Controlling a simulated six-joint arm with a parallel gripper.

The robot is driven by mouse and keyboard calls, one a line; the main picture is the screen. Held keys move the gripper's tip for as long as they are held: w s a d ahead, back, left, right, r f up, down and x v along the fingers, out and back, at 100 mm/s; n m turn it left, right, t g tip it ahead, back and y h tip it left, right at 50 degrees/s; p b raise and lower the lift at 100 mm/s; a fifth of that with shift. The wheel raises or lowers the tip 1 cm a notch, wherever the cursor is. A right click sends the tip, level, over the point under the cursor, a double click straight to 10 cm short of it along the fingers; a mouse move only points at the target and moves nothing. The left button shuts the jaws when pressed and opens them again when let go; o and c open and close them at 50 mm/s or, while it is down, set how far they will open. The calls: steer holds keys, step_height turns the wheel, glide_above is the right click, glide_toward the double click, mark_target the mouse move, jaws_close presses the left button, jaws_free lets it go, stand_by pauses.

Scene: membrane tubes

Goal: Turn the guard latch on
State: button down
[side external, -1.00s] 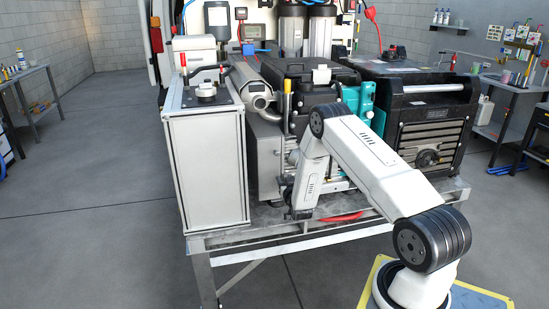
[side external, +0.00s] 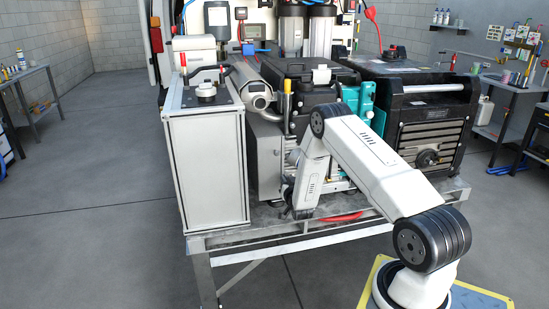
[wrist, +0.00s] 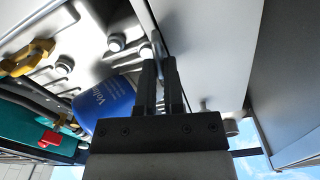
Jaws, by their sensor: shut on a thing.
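My gripper (wrist: 158,62) shows in the wrist view, with two dark fingers pointing up, close together. Its tips are shut on a small metal part (wrist: 156,42) at the edge of a light grey panel (wrist: 205,50). This part seems to be the guard latch; the fingers hide much of it, and I cannot tell which way it is turned. In the side external view my gripper is hidden low at the front of the machine, behind my own wrist.
A blue cylinder (wrist: 103,104) is close left of my fingers. A red-handled valve (wrist: 50,138) and a yellow handle (wrist: 28,57) are further left. A tall white cabinet (side external: 205,170) stands left of my arm on the metal frame (side external: 270,240). A red hose (side external: 343,217) lies on the frame.

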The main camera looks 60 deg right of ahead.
steer(key=shift+s+d+f+m, duration=0.1)
steer(key=shift+f+m, duration=0.1)
steer(key=shift+m, duration=2.35)
steer(key=shift+s+d+f+m, duration=0.1)
steer(key=shift+s+f+m, duration=0.05)
steer(key=shift+m, duration=2.45)
steer(key=shift+s+d+f+m, duration=0.1)
steer(key=shift+f+m, duration=0.1)
steer(key=shift+m, duration=2.35)
steer(key=c, duration=0.7)
jaws_free()
steer(key=shift+c, duration=0.2)
steer(key=shift+a, duration=0.1)
steer(key=v, duration=0.7)
steer(key=shift+s+a, duration=0.25)
steer(key=shift+s, duration=0.05)
